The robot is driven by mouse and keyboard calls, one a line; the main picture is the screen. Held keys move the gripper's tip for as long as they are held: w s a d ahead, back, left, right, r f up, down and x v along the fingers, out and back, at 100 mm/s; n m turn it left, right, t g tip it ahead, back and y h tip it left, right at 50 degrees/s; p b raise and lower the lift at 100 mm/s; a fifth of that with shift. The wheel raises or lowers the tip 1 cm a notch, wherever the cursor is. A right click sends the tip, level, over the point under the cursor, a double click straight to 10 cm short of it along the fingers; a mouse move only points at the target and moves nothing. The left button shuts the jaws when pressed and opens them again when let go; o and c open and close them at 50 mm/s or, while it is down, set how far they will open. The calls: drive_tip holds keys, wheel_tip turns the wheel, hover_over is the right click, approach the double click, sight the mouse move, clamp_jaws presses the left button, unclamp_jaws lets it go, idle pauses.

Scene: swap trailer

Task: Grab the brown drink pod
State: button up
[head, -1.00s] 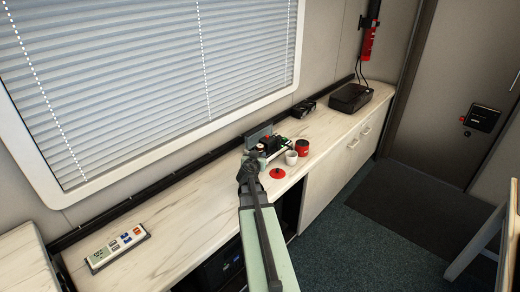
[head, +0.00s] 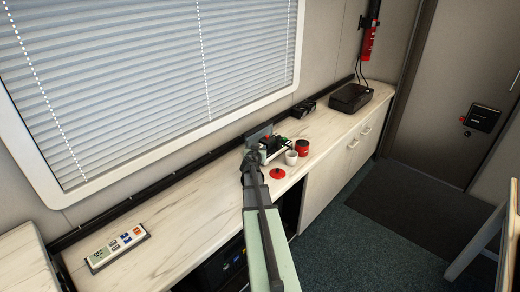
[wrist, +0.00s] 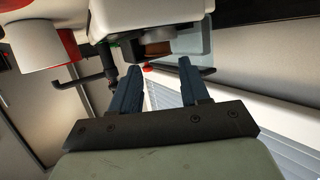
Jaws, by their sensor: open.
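A small brown round thing (wrist: 154,46), which looks like the brown drink pod, shows in the wrist view just beyond my fingertips, partly under a dark part. My gripper (wrist: 160,64) is open, with its two dark blue fingers apart and nothing between them. The brown thing lies ahead of the gap, and I cannot tell whether a finger touches it. In the head view my gripper (head: 252,158) is over the counter beside a cluster of small items, and my arm hides its fingers. I cannot make out the pod there.
A white cup (head: 291,157), a red can (head: 302,147) and a red disc (head: 277,173) stand close to my gripper on the marble counter (head: 185,225). A dark box (head: 350,97) is farther back.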

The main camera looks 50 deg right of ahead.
drive_tip(key=x, duration=0.4)
drive_tip(key=shift+w+d+f, duration=0.1)
drive_tip(key=shift+d+f, duration=0.1)
drive_tip(key=shift+f, duration=0.1)
drive_tip(key=c, duration=0.7)
drive_tip(key=shift+o, duration=0.2)
